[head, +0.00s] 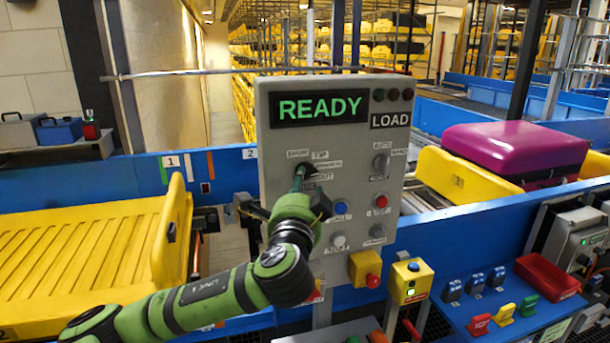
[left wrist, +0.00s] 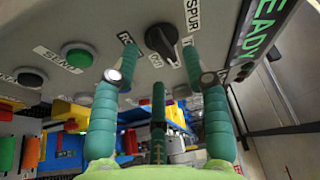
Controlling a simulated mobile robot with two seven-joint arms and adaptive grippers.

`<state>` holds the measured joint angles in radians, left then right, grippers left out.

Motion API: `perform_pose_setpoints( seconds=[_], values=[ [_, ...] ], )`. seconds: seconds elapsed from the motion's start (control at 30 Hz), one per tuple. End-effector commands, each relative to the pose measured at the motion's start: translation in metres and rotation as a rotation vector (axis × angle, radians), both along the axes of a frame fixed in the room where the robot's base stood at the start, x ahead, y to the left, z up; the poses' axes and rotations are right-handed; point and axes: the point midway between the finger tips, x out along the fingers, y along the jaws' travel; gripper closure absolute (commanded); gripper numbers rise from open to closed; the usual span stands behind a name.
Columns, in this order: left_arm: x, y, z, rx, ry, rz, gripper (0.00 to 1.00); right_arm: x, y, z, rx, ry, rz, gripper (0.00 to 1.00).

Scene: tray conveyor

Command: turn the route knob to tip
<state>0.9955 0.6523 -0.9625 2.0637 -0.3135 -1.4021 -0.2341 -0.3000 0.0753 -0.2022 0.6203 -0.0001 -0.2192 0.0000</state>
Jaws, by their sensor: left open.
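The grey control panel (head: 255,120) stands upright in the middle of the head view, with a lit READY display and a LOAD sign. The black route knob (left wrist: 163,40) is on its face; a SPUR label is beside it, and a second label is partly covered by a finger. In the head view a TIP label (head: 320,155) is just above the knob. My left gripper (left wrist: 160,60) is open, its green fingers on either side of the knob and apart from it. It also shows in the head view (head: 306,180), hiding part of the knob. Exact knob pointing is unclear.
Below and right of the knob are a blue button (head: 340,207), a red button (head: 381,201) and a white button (head: 338,241). A yellow tray (head: 80,250) lies left; a purple suitcase (head: 515,150) rests on another tray right. A blue rail runs behind the panel.

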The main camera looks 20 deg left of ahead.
Motion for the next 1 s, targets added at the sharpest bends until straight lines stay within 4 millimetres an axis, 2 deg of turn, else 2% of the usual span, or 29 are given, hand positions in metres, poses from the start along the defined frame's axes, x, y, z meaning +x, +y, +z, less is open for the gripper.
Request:
perform_pose_setpoints(
  seconds=[0.03,0.23,0.57,0.6,0.67,0.7,1.0],
  values=[
    [0.008,0.003,0.004,0.002,0.002,0.004,0.54,0.0,-0.001,0.008,-0.002,0.0,0.0,0.6],
    [0.026,0.006,0.003,0.0,0.001,0.001,0.54,0.001,-0.004,0.016,-0.005,0.0,0.001,0.6],
    [0.029,0.006,0.002,-0.001,0.0,-0.002,0.54,0.001,-0.005,0.016,-0.006,0.0,-0.001,0.6],
    [0.029,0.006,0.002,-0.001,0.0,-0.002,0.7,0.001,-0.005,0.016,-0.006,0.0,-0.001,0.6],
    [0.029,0.006,0.002,-0.001,0.0,-0.002,0.94,0.001,-0.005,0.016,-0.006,0.0,-0.002,0.6],
    [0.029,0.006,0.002,-0.001,0.0,-0.002,1.0,0.001,-0.005,0.016,-0.006,0.0,-0.002,0.6],
    [0.029,0.006,-0.001,-0.011,-0.006,-0.001,1.0,0.001,-0.005,0.011,-0.007,0.0,-0.002,0.6]
  ],
)
